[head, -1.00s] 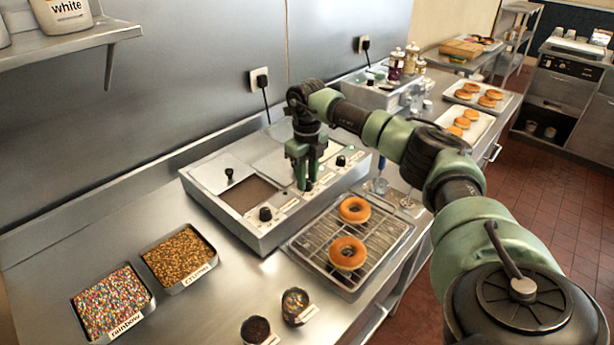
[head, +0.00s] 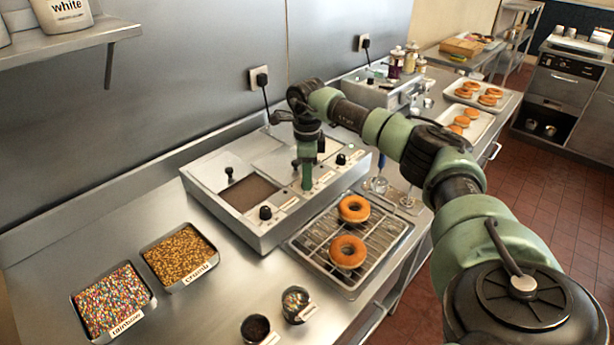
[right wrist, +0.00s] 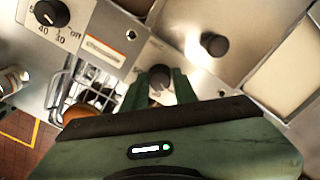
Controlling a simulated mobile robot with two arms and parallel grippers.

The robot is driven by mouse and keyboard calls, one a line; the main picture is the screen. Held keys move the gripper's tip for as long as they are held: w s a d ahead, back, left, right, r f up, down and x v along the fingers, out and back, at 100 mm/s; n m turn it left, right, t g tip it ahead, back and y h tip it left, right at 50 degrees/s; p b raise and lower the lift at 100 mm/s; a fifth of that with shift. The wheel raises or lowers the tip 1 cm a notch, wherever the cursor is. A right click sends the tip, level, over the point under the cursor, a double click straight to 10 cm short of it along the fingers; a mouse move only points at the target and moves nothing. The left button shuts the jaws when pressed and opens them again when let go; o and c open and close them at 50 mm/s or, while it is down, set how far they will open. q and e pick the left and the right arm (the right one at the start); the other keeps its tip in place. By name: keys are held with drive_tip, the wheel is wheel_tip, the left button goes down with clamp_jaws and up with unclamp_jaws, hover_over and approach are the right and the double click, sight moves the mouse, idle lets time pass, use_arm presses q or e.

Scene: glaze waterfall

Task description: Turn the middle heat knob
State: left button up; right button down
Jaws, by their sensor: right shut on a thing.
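The middle heat knob (right wrist: 159,80) is dark and round, on the front strip of the steel glaze warmer (head: 250,228). In the right wrist view it sits between the two green fingers of my right gripper (right wrist: 160,88), which is shut on it. In the head view my right gripper (head: 307,184) points down at the middle of the warmer's front strip and hides the knob. The left heat knob (head: 265,213) and the right heat knob (head: 341,160) are black and clear of the gripper. My left gripper is not in view.
A wire rack (head: 378,238) with two donuts stands close in front of the warmer. A black lid knob (head: 229,171) stands up behind the strip. Trays of rainbow sprinkles (head: 112,300) and crumb (head: 180,256) lie to the left. Bare counter lies between the trays and warmer.

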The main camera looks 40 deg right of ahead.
drive_tip(key=shift+r+n, duration=0.1)
drive_tip(key=shift+n, duration=0.3)
drive_tip(key=c, duration=1.1)
unclamp_jaws()
wheel_tip(320, 180, up, 8)
drive_tip(key=shift+f+b, duration=0.15)
drive_tip(key=shift+b, duration=0.8)
